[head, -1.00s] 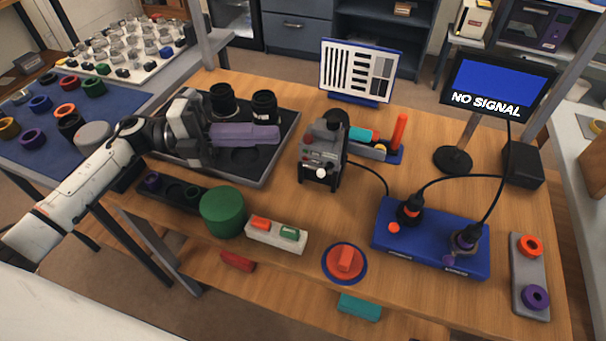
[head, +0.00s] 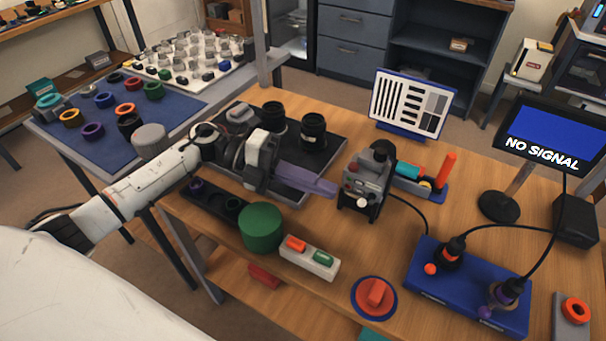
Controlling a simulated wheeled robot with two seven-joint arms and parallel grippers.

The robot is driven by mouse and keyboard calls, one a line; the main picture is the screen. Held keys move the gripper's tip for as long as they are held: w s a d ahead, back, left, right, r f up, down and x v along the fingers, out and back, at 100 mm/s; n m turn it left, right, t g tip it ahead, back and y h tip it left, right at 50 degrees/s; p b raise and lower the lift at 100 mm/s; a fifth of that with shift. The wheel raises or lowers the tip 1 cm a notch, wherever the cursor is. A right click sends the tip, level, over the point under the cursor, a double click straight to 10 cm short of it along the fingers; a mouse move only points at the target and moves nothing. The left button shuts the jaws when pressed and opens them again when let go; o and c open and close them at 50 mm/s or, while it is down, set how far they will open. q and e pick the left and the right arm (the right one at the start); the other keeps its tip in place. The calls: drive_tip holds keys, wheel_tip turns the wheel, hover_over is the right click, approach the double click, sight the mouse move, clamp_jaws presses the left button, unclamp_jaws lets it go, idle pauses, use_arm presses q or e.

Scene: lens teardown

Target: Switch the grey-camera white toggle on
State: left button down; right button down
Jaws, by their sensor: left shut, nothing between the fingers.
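The grey camera (head: 374,172) stands upright on the wooden table, its control face towards me. A small round white part (head: 361,201), which looks like the white toggle, sits low on that face; its on or off position is too small to tell. Red and dark controls are above it. My left gripper (head: 332,188) reaches in from the left, its purple fingers shut and empty. The fingertips are just left of the camera's face; I cannot tell whether they touch it. The monitor (head: 543,137) reads "NO SIGNAL". My right gripper is not in view.
A dark tray (head: 322,158) with two black lens barrels lies behind my left gripper. A green cylinder (head: 262,227) and a white block with red and green buttons (head: 309,262) stand in front. A blue cable box (head: 420,277) is at right. A test chart (head: 409,102) stands behind.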

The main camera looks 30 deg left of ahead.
use_arm(q)
drive_tip(key=shift+x, duration=1.95)
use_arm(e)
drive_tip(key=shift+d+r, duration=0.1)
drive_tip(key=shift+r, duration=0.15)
use_arm(q)
drive_tip(key=shift+s+d+p, duration=0.45)
drive_tip(key=shift+s+d, duration=0.05)
drive_tip(key=shift+s, duration=0.1)
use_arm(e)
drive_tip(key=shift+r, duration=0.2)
use_arm(q)
drive_tip(key=shift+a, duration=0.5)
drive_tip(key=b+v, duration=0.2)
drive_tip(key=v, duration=0.7)
drive_tip(key=shift+s, duration=0.15)
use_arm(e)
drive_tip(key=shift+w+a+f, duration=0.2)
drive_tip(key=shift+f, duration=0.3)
